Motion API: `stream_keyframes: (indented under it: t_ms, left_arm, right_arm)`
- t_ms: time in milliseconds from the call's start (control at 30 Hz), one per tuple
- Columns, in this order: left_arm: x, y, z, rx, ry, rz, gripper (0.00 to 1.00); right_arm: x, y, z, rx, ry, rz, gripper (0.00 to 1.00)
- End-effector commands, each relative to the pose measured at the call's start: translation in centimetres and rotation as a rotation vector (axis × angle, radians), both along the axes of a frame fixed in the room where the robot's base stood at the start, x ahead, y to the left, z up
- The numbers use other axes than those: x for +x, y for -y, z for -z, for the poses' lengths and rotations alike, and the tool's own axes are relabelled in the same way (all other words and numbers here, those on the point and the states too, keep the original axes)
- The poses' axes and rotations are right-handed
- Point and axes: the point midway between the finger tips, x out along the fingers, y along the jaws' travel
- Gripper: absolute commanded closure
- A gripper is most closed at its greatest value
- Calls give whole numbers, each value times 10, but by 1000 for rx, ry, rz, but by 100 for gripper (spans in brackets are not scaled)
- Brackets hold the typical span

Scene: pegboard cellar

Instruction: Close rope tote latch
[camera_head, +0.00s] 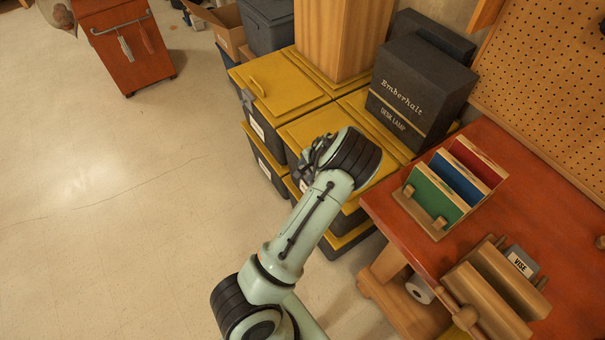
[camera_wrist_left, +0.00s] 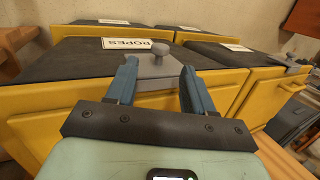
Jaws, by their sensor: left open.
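The rope tote (camera_wrist_left: 85,62) has a dark face with a white label reading ROPES and a yellow panel along its edge. Its grey latch (camera_wrist_left: 152,72), a plate with a round knob, sits at that edge in the left wrist view. My left gripper (camera_wrist_left: 160,67) is open, with one blue finger on each side of the latch plate. I cannot tell whether the fingers touch it. In the head view my left gripper (camera_head: 312,158) is beside the stacked totes, partly hidden by my wrist. The latch is hidden there. My right gripper is not in view.
Other yellow-lidded totes (camera_head: 280,84) stand around, with a wooden post (camera_head: 338,38) and a dark desk lamp box (camera_head: 420,88) above. A red workbench (camera_head: 540,205) with wooden racks stands close on the right.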

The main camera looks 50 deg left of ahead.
Motion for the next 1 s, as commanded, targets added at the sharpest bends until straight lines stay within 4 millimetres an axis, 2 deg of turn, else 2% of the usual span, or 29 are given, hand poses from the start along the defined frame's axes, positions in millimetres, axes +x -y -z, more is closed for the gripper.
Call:
stream_keyframes:
  t_ms: [100,300,1000]
  left_arm:
    - [3,10,-23,0,4,2,48]
    - [4,18,-44,0,1,0,48]
    - [2,21,-45,-3,-2,-1,48]
  right_arm:
    - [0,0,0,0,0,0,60]
    - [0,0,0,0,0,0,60]
    - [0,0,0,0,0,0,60]
